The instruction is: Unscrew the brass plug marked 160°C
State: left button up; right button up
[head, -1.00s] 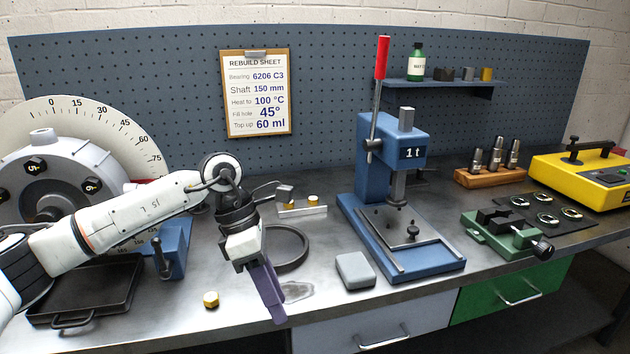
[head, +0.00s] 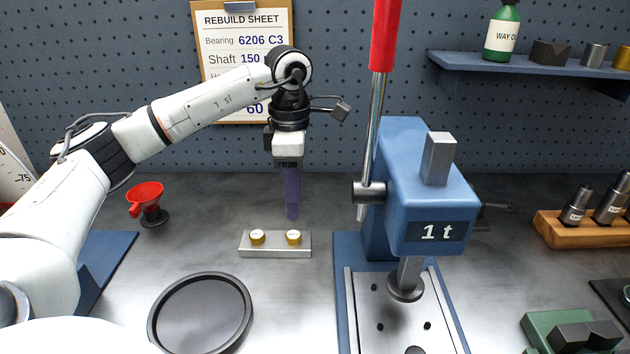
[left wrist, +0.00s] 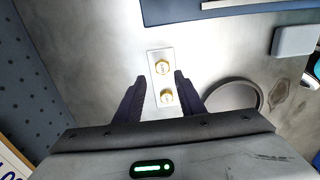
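Two round brass plugs, a left one (head: 257,237) and a right one (head: 293,237), sit upright in a small metal block (head: 275,251) on the bench. Their markings are too small to read. The left wrist view shows them as an upper plug (left wrist: 162,67) and a lower plug (left wrist: 166,96). My left gripper (head: 292,216) points straight down above the block, over its right plug in the head view. Its purple fingers (left wrist: 160,80) are apart and empty, one on each side of the plugs in the picture. My right gripper is not in view.
A blue press (head: 425,200) with a red-handled lever stands right of the block. A round dark dish (head: 200,315) lies in front. A red funnel (head: 147,195) stands to the left. The rebuild sheet (head: 240,50) hangs behind, partly covered by my arm.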

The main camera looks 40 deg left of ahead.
aim_at(293, 234)
pick_arm(q)
jog(key=f+b, duration=0.1)
jog(key=s+f+b, duration=0.1)
jog(key=shift+f, duration=0.3)
notch_tip(293, 234, down, 4)
jog(key=b, duration=0.3)
jog(key=shift+w+f, duration=0.2)
jog(key=shift+f, duration=0.4)
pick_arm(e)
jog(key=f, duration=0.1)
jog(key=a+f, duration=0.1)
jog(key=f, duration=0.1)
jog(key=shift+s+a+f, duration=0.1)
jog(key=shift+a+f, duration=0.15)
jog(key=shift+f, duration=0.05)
